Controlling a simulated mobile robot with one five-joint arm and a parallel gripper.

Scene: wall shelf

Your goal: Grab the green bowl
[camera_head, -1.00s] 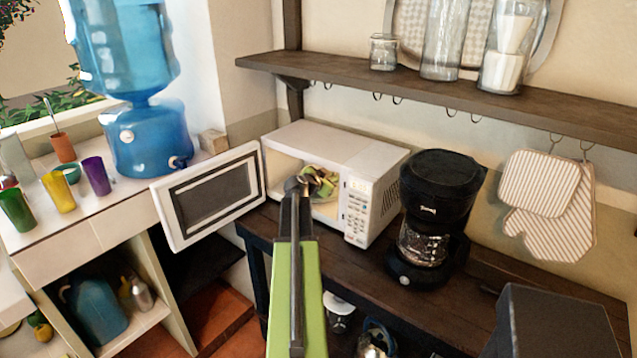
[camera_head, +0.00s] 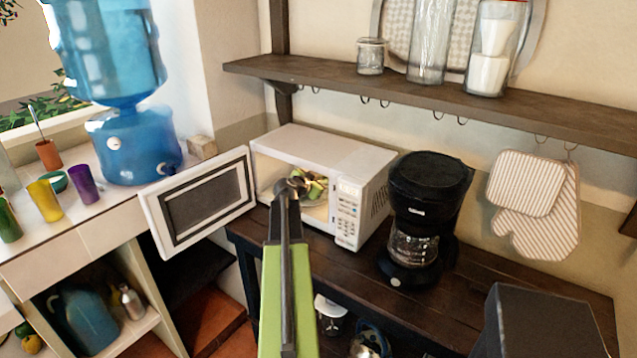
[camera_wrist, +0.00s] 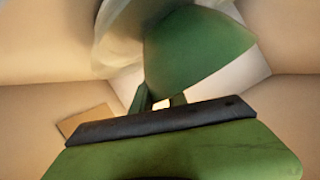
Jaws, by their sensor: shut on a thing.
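The green bowl (camera_wrist: 196,48) fills the upper middle of the wrist view, with its smooth curved side facing me. My gripper (camera_wrist: 160,100) is shut on it, its fingers meeting the bowl's lower edge. In the head view, my gripper (camera_head: 305,185) reaches into the open white microwave (camera_head: 327,160). Green and pale patches show at its tip, too small to tell bowl from fingers. A pale, translucent-looking shape (camera_wrist: 122,32) is beside the bowl in the wrist view.
The microwave door (camera_head: 205,197) stands open to the left. A black coffee maker (camera_head: 428,212) stands right of the microwave, and a wall shelf (camera_head: 430,100) runs above. Cups and a small teal bowl (camera_head: 57,181) sit on the left counter.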

